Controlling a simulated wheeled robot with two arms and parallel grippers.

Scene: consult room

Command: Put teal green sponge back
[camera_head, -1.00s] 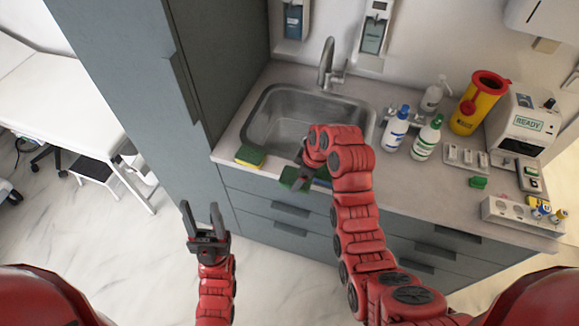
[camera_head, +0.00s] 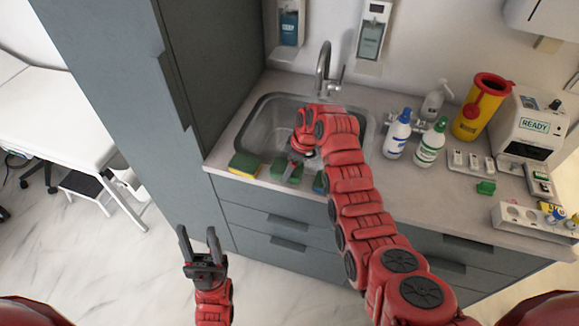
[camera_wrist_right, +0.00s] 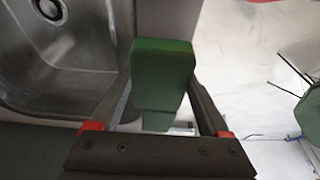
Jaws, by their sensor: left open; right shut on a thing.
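The teal green sponge (camera_head: 285,172) is between the fingers of my right gripper (camera_head: 292,168), at the front strip of the counter by the sink. In the right wrist view the sponge (camera_wrist_right: 162,72) sits upright between both fingers of the right gripper (camera_wrist_right: 160,95). I cannot tell whether it touches the counter. A yellow sponge with a green top (camera_head: 244,165) lies just left of it. A blue piece (camera_head: 319,183) shows to its right, partly hidden by my right arm. My left gripper (camera_head: 201,244) is open and empty, low in front of the cabinet.
The steel sink (camera_head: 262,125) lies just behind the sponges. Two bottles (camera_head: 396,135) (camera_head: 429,146), a yellow sharps bin (camera_head: 478,110) and a READY device (camera_head: 530,125) stand on the right of the counter. A tall grey cabinet (camera_head: 120,70) bounds the left.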

